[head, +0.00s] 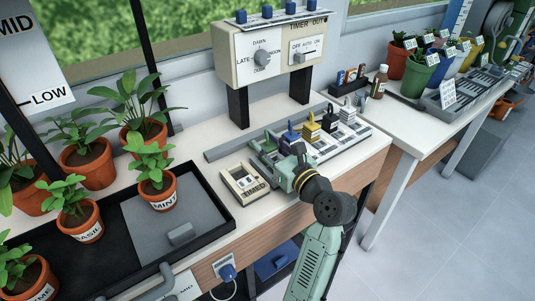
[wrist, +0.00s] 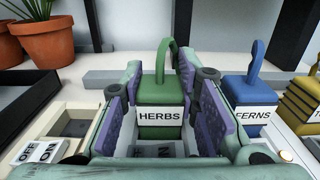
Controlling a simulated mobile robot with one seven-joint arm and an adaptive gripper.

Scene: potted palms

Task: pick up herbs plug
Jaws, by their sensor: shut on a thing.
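The herbs plug (wrist: 160,118) is a green block with a looped green handle and a white HERBS label. It stands upright in the middle of the wrist view. My gripper (wrist: 162,92) is shut on it, with a purple-padded finger on either side. In the head view my gripper (head: 284,174) is at the left end of the row of plugs and mostly hides the herbs plug. I cannot tell whether the plug's base is still in its socket.
The blue FERNS plug (wrist: 252,103) stands close on the right, then a yellow plug (head: 311,131) and others. A cream switch box (head: 244,184) is left of my gripper. The timer box (head: 266,55) stands behind. Potted plants (head: 156,187) fill the left.

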